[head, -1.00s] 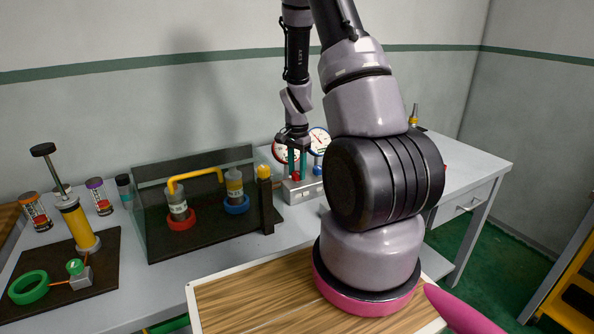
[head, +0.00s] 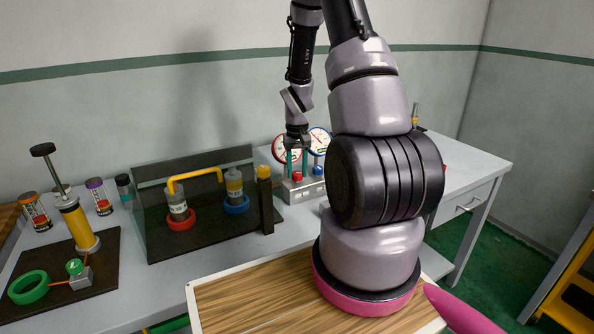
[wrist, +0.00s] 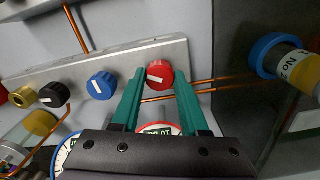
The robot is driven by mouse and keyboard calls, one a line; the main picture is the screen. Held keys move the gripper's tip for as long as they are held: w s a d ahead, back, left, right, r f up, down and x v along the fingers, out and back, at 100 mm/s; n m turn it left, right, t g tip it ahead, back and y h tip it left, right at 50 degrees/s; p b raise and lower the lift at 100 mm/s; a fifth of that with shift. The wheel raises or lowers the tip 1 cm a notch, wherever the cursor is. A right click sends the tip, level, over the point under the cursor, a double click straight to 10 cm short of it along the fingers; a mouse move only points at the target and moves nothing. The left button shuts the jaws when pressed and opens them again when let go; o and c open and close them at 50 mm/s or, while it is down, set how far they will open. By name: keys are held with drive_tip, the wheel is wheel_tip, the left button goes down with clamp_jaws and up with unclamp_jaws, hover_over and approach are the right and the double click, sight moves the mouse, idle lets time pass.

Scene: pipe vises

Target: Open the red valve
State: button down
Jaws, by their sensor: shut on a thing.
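The red valve (wrist: 160,74) is a round knob with a white mark on the front of a grey metal block (wrist: 115,68). In the head view the red valve (head: 298,177) sits on this block (head: 300,190) below the gauges. My gripper (wrist: 158,78) has its two teal fingers on either side of the red knob and is shut on it. In the head view my gripper (head: 298,171) points down at the knob from above. The fingertips' exact contact is partly hidden.
A blue knob (wrist: 101,85), a black knob (wrist: 54,95) and a brass knob (wrist: 24,97) share the block. A red-rimmed gauge (head: 281,148) and a blue-rimmed gauge (head: 320,141) stand behind. A rack with bottles (head: 178,205) is to the left.

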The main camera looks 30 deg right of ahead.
sight(297, 173)
drive_tip(key=shift+n, duration=2.2)
drive_tip(key=shift+c, duration=2.1)
unclamp_jaws()
wheel_tip(297, 173, up, 11)
